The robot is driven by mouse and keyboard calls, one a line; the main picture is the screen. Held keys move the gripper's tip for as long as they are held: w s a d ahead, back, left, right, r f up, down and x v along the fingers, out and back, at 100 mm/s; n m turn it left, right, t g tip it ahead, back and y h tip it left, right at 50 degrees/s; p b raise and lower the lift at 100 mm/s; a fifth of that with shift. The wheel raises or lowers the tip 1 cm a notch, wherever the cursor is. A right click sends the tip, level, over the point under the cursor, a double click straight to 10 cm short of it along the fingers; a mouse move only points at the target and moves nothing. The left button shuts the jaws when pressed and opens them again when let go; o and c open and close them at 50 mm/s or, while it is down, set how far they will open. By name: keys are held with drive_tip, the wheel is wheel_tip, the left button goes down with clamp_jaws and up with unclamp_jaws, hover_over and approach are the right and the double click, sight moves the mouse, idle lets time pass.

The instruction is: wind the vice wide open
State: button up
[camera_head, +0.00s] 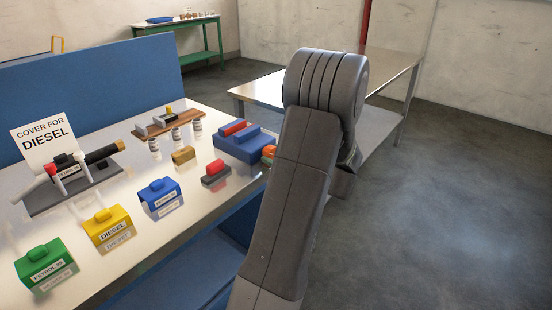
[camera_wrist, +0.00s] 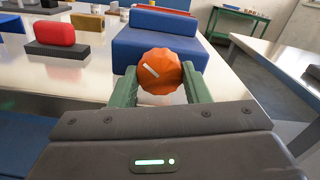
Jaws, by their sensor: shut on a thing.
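The vice (camera_head: 246,146) is a blue block-shaped body at the right end of the bench, with a red piece (camera_head: 233,127) at its far part. Its orange faceted knob (camera_wrist: 160,70) has a white mark that lies slanted. The knob also shows in the head view (camera_head: 268,151), partly hidden by my arm. My gripper (camera_wrist: 160,86) has green fingers, one on each side of the knob, and is shut on it. The blue vice body (camera_wrist: 156,35) stands just beyond the knob in the wrist view. How far apart the jaws are is hard to tell.
A red block on a grey base (camera_head: 215,172) and a brass-coloured block (camera_head: 183,155) stand left of the vice. Blue, yellow and green labelled covers (camera_head: 108,229) line the bench front. A second metal table (camera_head: 385,70) stands behind my arm. The floor at right is clear.

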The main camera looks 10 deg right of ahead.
drive_tip(key=o, duration=1)
drive_tip(key=shift+c, duration=0.2)
drive_tip(key=v, duration=1.3)
drive_tip(key=shift+s+d, duration=0.25)
drive_tip(key=shift+s, duration=0.05)
